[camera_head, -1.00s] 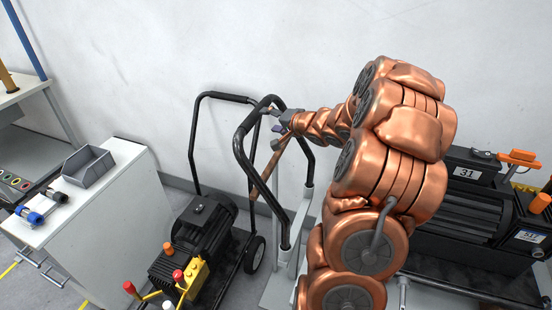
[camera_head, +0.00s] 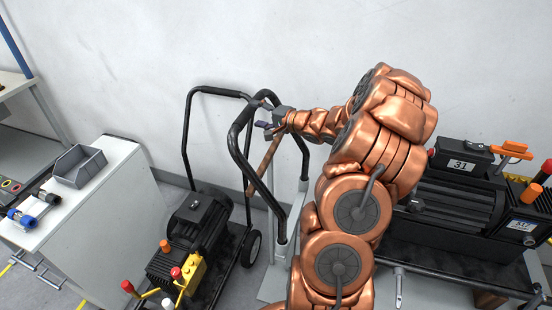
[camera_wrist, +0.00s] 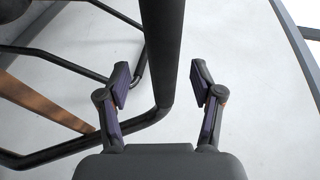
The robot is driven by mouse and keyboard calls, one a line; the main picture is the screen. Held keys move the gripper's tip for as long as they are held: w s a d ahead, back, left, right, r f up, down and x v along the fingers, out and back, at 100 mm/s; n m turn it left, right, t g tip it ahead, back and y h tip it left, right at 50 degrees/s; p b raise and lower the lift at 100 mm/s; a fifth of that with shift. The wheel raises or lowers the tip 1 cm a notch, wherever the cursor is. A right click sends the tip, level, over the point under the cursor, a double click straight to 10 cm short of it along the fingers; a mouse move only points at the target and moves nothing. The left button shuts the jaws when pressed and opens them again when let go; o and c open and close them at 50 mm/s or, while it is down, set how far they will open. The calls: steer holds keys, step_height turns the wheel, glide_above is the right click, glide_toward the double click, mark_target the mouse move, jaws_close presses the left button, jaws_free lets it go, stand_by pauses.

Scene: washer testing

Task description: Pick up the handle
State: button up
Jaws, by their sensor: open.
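The black tubular handle (camera_head: 237,141) is the upright bent bar of a cart against the wall. In the wrist view a thick black bar (camera_wrist: 163,50) comes down from the top edge between my fingertips and bends left lower down. My gripper (camera_wrist: 160,76) has its two fingers well apart, one on each side of this bar, with clear gaps. In the head view my gripper (camera_head: 265,114) is at the upper part of the handle. Whether any finger touches it cannot be told there.
A second black bar frame (camera_head: 190,130) and a brown pole (camera_head: 264,152) stand close by. A black motor unit (camera_head: 195,235) is at lower left, a motor marked 31 (camera_head: 455,205) at right. A white cabinet (camera_head: 100,220) bears a grey bin (camera_head: 80,167). The wall is bare.

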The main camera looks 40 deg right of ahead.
mark_target(253, 113)
steer(key=shift+w+a+r, duration=0.1)
steer(key=shift+w+a, duration=0.2)
steer(key=shift+w, duration=0.6)
steer(key=shift+p+x, duration=0.45)
steer(key=shift+x, duration=0.65)
jaws_close()
